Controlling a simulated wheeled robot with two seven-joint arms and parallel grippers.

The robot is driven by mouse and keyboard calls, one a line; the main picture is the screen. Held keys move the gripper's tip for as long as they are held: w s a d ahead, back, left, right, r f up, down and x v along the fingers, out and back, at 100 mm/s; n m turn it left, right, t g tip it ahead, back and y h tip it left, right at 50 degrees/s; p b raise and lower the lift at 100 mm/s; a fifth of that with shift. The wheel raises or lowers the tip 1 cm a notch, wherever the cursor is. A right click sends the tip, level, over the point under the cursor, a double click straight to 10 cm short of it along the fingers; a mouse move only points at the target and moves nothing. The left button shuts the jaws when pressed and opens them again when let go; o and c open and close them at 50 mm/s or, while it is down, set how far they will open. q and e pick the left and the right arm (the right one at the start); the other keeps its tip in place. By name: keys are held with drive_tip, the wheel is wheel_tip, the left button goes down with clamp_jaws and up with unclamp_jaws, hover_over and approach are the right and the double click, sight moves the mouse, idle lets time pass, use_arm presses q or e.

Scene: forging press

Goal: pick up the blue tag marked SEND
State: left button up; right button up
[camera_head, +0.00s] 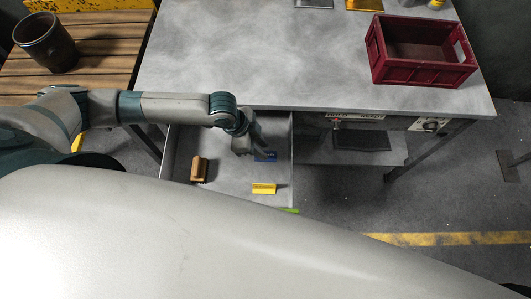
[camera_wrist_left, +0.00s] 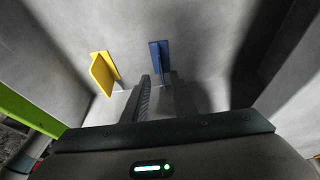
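The blue tag (camera_head: 265,157) lies in an open grey drawer (camera_head: 225,195) under the workbench, partly hidden by my gripper in the head view. Its lettering cannot be read. My left gripper (camera_head: 259,152) reaches down into the drawer right by the tag. In the left wrist view the blue tag (camera_wrist_left: 159,58) stands just beyond the gap between the two spread fingers of the left gripper (camera_wrist_left: 160,82). The gap looks empty. I cannot tell whether a finger touches the tag. My right gripper is not in view.
A yellow tag (camera_head: 264,188) stands nearer the drawer front; it also shows in the wrist view (camera_wrist_left: 103,73). A brown block-like object (camera_head: 199,169) lies at the drawer's left. The workbench (camera_head: 250,50) overhangs the back. A red crate (camera_head: 420,75) stands on its right side.

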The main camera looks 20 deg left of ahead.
use_arm(q)
drive_tip(key=shift+w+p+x, duration=0.2)
drive_tip(key=shift+p+x, duration=0.25)
drive_tip(key=shift+x, duration=1.45)
drive_tip(key=shift+a, duration=0.1)
clamp_jaws()
